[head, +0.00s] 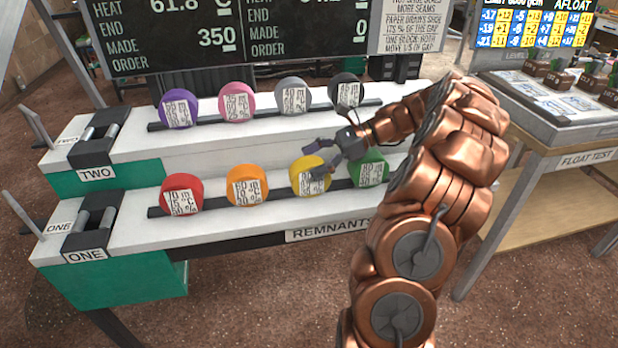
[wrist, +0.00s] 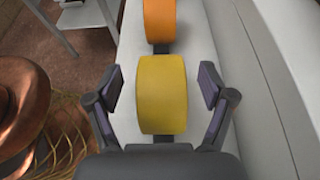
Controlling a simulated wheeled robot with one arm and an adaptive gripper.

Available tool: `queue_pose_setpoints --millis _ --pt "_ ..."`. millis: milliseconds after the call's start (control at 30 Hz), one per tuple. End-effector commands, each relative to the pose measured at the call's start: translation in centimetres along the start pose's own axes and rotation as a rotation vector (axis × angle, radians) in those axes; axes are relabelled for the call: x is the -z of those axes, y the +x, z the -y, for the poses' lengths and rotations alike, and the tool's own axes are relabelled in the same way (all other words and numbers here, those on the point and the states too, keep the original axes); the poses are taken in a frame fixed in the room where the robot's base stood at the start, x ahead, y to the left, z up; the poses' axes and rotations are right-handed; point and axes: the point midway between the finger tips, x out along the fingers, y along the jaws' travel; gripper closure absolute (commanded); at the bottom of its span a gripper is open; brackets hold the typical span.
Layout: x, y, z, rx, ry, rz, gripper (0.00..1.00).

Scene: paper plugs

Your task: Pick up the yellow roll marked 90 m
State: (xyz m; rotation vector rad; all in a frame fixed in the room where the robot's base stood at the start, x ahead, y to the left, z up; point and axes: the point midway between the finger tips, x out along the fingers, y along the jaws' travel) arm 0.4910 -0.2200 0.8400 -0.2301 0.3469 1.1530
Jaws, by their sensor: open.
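The yellow roll (head: 308,179) stands on edge on the lower shelf, between the orange roll and the green roll. Its white label faces the front, but the print is too small to read surely. In the wrist view the yellow roll (wrist: 162,94) sits between the two fingers of my gripper (wrist: 162,86), with a gap on each side.
The orange roll (head: 247,185) and red roll (head: 182,195) stand to the left, the green roll (head: 369,170) to the right. Purple (head: 179,108), pink (head: 237,101), grey (head: 294,95) and black (head: 346,90) rolls stand on the upper step behind. The shelf front (head: 250,222) is bare.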

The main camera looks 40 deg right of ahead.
Motion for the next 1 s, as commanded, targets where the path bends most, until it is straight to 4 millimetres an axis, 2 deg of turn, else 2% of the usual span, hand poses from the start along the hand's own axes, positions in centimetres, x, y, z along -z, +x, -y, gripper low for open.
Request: queue_pose_setpoints --millis 100,200,500,1000 --pt "0.1 1.9 0.1 -0.007 0.003 0.002 0.19" --pt "0.1 3.0 0.1 -0.005 0.001 0.001 0.19" --pt "0.0 3.5 0.1 -0.001 -0.001 0.0 0.2" --pt "0.0 3.5 0.1 -0.002 0.0 0.0 0.72"
